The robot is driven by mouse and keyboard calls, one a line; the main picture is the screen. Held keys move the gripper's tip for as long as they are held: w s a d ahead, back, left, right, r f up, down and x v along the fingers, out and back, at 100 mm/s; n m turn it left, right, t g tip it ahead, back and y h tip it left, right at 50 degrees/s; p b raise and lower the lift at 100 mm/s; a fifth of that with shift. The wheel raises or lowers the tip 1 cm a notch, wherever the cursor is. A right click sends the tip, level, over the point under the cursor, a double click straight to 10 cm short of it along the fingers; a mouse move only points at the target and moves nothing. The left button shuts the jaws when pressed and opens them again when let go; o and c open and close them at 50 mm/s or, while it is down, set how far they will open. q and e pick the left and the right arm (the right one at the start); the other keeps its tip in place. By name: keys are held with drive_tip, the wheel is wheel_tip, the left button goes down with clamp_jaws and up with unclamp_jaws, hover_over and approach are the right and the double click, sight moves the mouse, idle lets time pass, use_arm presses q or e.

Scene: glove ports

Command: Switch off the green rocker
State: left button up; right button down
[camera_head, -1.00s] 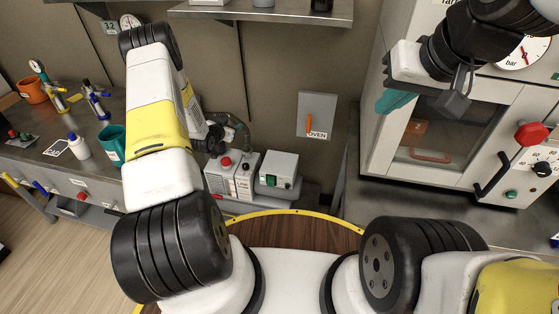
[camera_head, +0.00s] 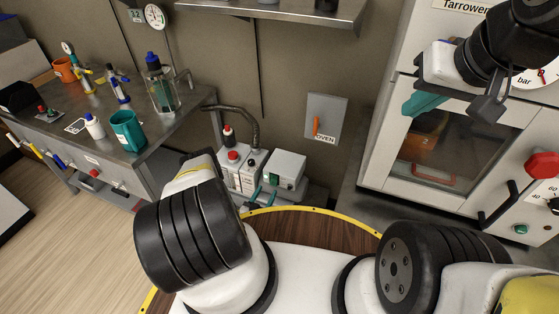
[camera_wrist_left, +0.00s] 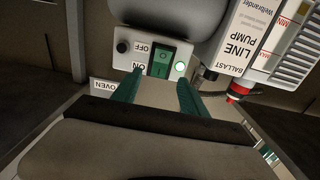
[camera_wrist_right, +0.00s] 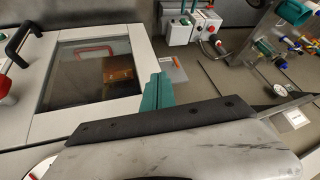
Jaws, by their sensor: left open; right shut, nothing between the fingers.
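The green rocker (camera_wrist_left: 161,60) sits on the front of a grey box, between OFF and ON labels, with a lit round lamp (camera_wrist_left: 180,67) beside it. In the head view the rocker (camera_head: 272,179) shows small on the box (camera_head: 288,165) at the room's back. Which way it is tipped I cannot tell. My left gripper (camera_wrist_left: 158,96) is open and empty, its teal fingers pointing at the rocker's face, apart from it as far as I can see. In the head view its fingertips (camera_head: 263,197) show just below the box. My right gripper (camera_head: 425,103) is shut and empty before the oven door.
A line pump (camera_wrist_left: 240,40) with a red knob stands right beside the rocker's box. An orange-handled switch (camera_head: 318,127) is on the wall above. The oven cabinet (camera_head: 460,135) stands at the right, and a bench (camera_head: 100,150) with a teal mug (camera_head: 127,130) at the left.

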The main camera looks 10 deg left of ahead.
sight(273, 180)
use_arm(q)
drive_tip(key=w, duration=0.3)
drive_tip(key=w+d, duration=0.1)
drive_tip(key=w, duration=0.1)
drive_tip(key=shift+w, duration=0.4)
